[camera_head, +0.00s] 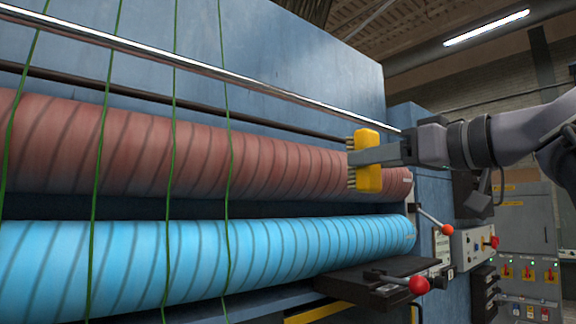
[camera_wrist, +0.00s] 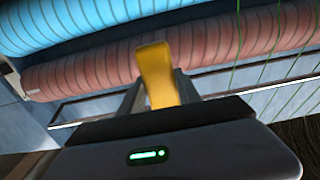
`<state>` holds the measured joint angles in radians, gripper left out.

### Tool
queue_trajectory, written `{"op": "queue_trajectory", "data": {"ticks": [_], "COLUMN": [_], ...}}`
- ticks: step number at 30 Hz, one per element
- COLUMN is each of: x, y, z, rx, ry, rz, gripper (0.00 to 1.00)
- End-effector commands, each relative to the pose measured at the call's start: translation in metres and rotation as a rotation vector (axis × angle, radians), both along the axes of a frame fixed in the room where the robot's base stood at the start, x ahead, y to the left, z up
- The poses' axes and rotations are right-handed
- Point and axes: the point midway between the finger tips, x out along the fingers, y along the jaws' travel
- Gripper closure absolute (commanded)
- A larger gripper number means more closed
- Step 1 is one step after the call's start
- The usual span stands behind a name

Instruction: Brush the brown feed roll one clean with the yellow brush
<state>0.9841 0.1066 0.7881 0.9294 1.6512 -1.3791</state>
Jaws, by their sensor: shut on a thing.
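The brown feed roll (camera_head: 255,163) is a long reddish-brown cylinder with dark spiral lines, running across the machine above a blue roll. It also shows in the wrist view (camera_wrist: 95,72). My gripper (camera_head: 366,155) is shut on the yellow brush (camera_head: 368,148), which stands upright near the right end of the brown roll. The brush's bristles face left toward the roll; I cannot tell whether they touch it. In the wrist view the yellow brush (camera_wrist: 157,72) sits between the fingers, and its bristles are hidden.
The blue roll (camera_head: 200,262) lies below. Several green strands hang in front of both rolls at the left. A shiny bar (camera_head: 200,65) runs above the rolls. Red-knobbed levers (camera_head: 418,285) and a control box (camera_head: 472,246) stand at the lower right.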

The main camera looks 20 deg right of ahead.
Motion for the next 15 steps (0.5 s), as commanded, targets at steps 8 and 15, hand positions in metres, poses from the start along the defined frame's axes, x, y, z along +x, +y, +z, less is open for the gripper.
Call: {"op": "queue_trajectory", "data": {"ticks": [8, 15], "x": [-0.035, -0.073], "y": [-0.014, -0.028], "z": [-0.001, -0.001], "rx": [0.0, 0.0], "ry": [0.0, 0.0], "rz": [-0.005, -0.005], "gripper": [0.93, 0.93]}}
